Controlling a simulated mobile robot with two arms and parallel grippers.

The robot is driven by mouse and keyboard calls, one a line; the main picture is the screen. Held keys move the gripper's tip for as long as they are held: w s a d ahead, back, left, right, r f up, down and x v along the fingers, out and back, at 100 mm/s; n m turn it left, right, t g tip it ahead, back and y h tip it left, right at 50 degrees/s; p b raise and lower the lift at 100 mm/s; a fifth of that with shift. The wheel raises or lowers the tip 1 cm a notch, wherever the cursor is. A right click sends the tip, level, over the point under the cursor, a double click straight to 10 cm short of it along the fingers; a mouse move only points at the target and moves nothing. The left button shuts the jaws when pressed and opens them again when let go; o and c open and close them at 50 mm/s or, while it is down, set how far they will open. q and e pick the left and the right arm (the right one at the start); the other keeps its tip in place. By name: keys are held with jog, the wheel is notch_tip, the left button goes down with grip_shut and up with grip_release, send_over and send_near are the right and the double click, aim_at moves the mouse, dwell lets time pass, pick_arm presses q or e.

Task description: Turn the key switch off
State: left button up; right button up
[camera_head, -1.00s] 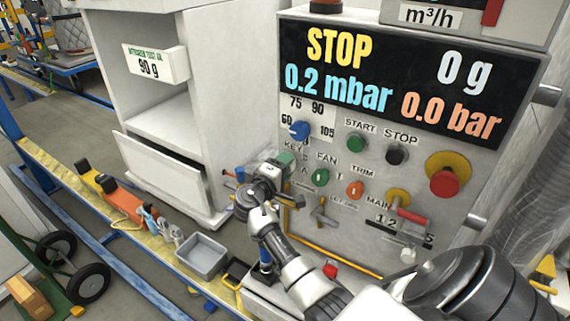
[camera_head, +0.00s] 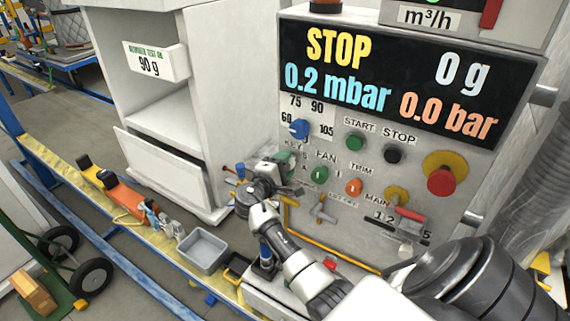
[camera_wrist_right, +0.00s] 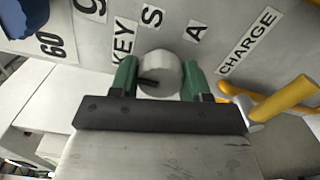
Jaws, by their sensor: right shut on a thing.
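The key switch is a round silver knob with a dark slot (camera_wrist_right: 161,72) beneath the KEY label (camera_wrist_right: 123,40), with S and A labels beside it. My right gripper (camera_wrist_right: 158,75) has its green fingers on both sides of the knob and is shut on it. In the head view, the right gripper (camera_head: 281,163) is at the left edge of the control panel (camera_head: 340,215), under the KEY label. It hides the key switch there. My left gripper is not in view.
Close to the right gripper are the blue dial (camera_head: 299,129), the green FAN knob (camera_head: 319,175) and the orange TRIM knob (camera_head: 353,187). A yellow pipe (camera_wrist_right: 285,100) runs near the gripper. A red emergency button (camera_head: 441,181) is farther right. The display (camera_head: 400,85) reads STOP.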

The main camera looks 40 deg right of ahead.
jog(key=o, duration=0.9)
jog(key=shift+a, duration=0.1)
jog(key=b+v, duration=0.3)
jog(key=v, duration=0.7)
jog(key=shift+a, duration=0.35)
jog(key=shift+s, duration=0.1)
